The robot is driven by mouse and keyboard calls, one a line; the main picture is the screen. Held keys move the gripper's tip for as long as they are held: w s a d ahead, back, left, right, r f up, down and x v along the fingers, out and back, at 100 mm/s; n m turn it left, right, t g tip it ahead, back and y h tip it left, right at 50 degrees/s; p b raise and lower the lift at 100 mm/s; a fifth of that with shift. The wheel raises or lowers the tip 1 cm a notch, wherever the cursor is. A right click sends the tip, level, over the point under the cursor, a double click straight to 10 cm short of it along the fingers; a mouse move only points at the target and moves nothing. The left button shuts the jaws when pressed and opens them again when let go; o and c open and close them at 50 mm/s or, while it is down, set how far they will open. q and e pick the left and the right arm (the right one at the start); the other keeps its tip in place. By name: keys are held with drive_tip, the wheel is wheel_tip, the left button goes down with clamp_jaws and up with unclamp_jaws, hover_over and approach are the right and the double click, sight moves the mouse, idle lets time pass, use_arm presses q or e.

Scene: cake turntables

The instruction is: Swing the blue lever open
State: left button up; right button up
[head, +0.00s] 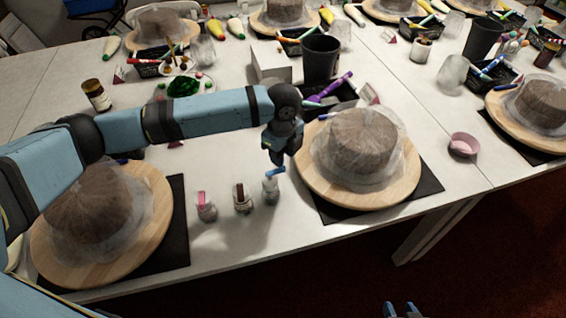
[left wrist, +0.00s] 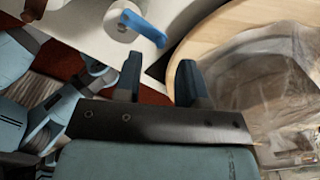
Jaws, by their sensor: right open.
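The blue lever (head: 275,172) is on top of a small pale canister (head: 270,189) near the table's front edge, left of a turntable. In the head view it points to the right and slightly away. In the left wrist view the blue lever (left wrist: 145,28) sticks out from the round canister top (left wrist: 118,20). My left gripper (head: 277,157) is just above and beyond the lever. Its two fingers (left wrist: 158,80) are apart with nothing between them, and no contact with the lever shows. My right gripper (head: 398,309) is open and low at the bottom edge, away from the table.
Canisters with a pink lever (head: 201,199) and a brown lever (head: 239,193) stand to the left. A wooden turntable (head: 312,188) with a wrapped cake (head: 360,140) is close on the right. Another turntable (head: 155,225) stands at the front left.

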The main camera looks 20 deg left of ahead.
sight(276, 170)
use_arm(q)
drive_tip(key=shift+f, duration=1.95)
clamp_jaws()
drive_tip(key=n+p, duration=0.1)
drive_tip(key=p, duration=0.3)
drive_tip(key=shift+w+a+r+n, duration=0.25)
drive_tip(key=shift+w+r+n, duration=0.05)
drive_tip(key=shift+r+n, duration=0.1)
drive_tip(key=shift+f+p, duration=0.15)
drive_tip(key=shift+p, duration=0.15)
drive_tip(key=shift+w+a+f+n, duration=0.1)
drive_tip(key=shift+w+f+n, duration=0.1)
drive_tip(key=shift+n, duration=0.2)
